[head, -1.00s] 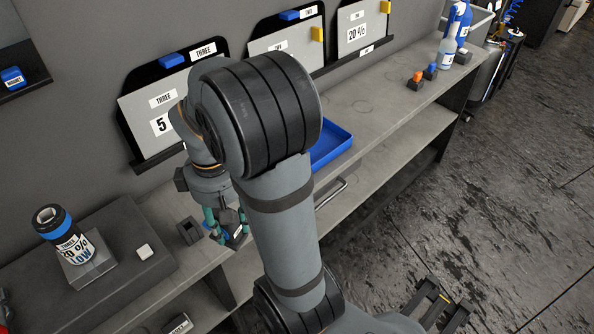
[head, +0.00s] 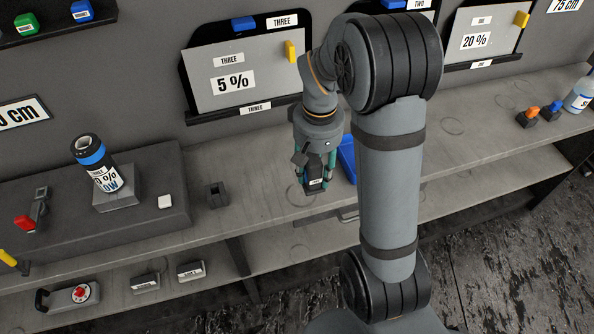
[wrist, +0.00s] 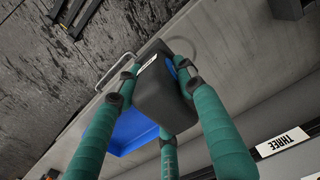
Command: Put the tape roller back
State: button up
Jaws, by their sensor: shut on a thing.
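My gripper (head: 316,174) hangs over the grey workbench in the head view, its teal fingers closed around a dark labelled object (head: 315,185). In the wrist view my gripper (wrist: 162,85) grips the same thing, a black block (wrist: 153,98) with a white label and a bit of blue at its upper right. It may be the tape roller, but its roller part is not clearly visible. A small black open-topped holder (head: 216,196) stands empty on the bench, left of my gripper and apart from it.
A blue tray (head: 347,162) lies on the bench, partly behind my arm; it also shows in the wrist view (wrist: 130,132). Panels line the wall. The bench around the holder is clear.

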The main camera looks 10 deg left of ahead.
jog(key=w+a+f+p, duration=0.1)
jog(key=w+a+f, duration=0.1)
jog(key=w+a+f+p, duration=0.1)
jog(key=w+a+f, duration=0.1)
jog(key=a, duration=0.1)
jog(key=shift+w+a, duration=0.1)
jog(key=shift+w, duration=0.25)
jog(key=shift+w+a+f, duration=0.3)
jog(key=shift+w+f, duration=0.1)
jog(key=shift+f, duration=0.05)
jog(key=shift+f+p, duration=0.6)
jog(key=shift+f, duration=1.35)
jog(key=shift+f, duration=0.15)
jog(key=o, duration=0.8)
jog(key=shift+f, duration=0.1)
jog(key=o, duration=0.5)
notch_tip(320, 180, up, 12)
jog(key=b, duration=0.1)
jog(key=shift+r+b, duration=0.25)
jog(key=shift+b, duration=0.1)
